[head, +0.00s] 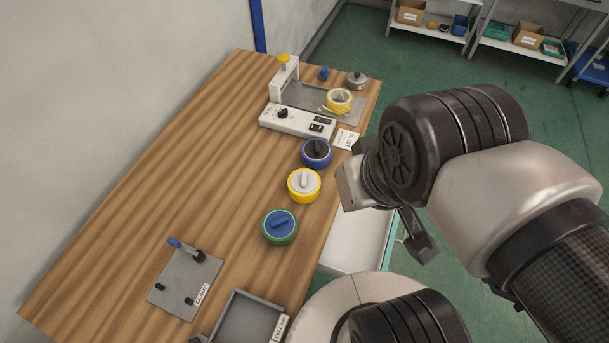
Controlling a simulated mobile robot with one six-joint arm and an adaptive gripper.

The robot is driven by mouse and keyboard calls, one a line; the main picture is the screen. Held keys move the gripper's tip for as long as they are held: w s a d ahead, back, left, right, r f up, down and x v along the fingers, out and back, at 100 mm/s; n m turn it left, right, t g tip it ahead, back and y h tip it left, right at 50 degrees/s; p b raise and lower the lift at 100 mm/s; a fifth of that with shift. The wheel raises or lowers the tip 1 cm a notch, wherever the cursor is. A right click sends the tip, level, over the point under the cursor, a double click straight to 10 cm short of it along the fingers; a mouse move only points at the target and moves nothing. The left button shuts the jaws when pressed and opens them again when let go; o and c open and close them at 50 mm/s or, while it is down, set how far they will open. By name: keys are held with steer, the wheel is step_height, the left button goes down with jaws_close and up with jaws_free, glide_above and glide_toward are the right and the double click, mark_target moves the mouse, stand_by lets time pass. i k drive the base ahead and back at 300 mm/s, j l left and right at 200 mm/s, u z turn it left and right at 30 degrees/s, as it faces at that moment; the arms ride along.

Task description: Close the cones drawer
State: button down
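A drawer (352,248) stands pulled out from under the right edge of the wooden table. Its inside is pale and looks empty where I can see it, and it has a teal edge on the right. Its label is not in view, so I cannot tell whether it is the cones drawer. My arm hides part of it. My gripper (417,240) is above the drawer's right side, with one dark finger pointing down. The rest of the gripper is hidden behind my wrist. I cannot tell whether it touches the drawer or how far its fingers are apart.
On the table (150,190) stand round blue (316,153), yellow (304,186) and green-and-blue (279,226) pieces. A clamp plate (185,284) and grey tray (247,318) are in front. Shelves (500,45) stand beyond open green floor.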

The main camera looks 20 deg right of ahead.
mark_target(363, 239)
steer(key=k+l+u, duration=0.1)
steer(key=l, duration=0.25)
steer(key=k+l, duration=0.1)
steer(key=l, duration=0.3)
steer(key=l+u, duration=0.15)
steer(key=l, duration=0.2)
steer(key=k+l, duration=0.2)
steer(key=l, duration=0.15)
steer(key=u, duration=0.05)
